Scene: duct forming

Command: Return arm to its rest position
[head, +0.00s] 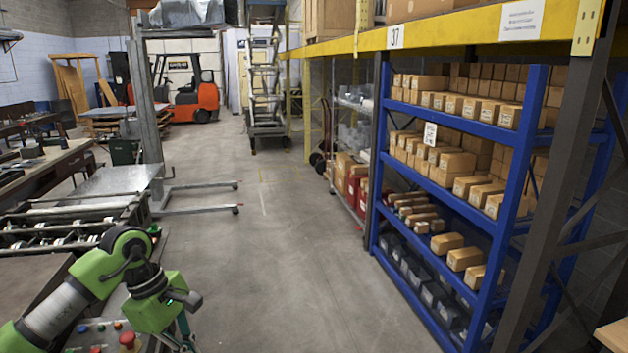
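My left arm, green and grey, comes in from the lower left and bends down at the wrist. Its gripper (182,341) is only partly visible below the wrist, at the bottom edge of the head view. The fingertips are cut off or too small to make out, so I cannot tell whether it is open or shut. No held object shows. The wrist is close to a control panel (92,330) with coloured buttons and a red knob. My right arm and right gripper are not in view.
A roller machine (68,226) stands at the left, with a metal lift stand (150,110) beyond it. Blue shelves (478,212) with cardboard boxes line the right. An orange forklift (190,95) and a ladder (263,85) are far back. The middle floor (285,255) is clear.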

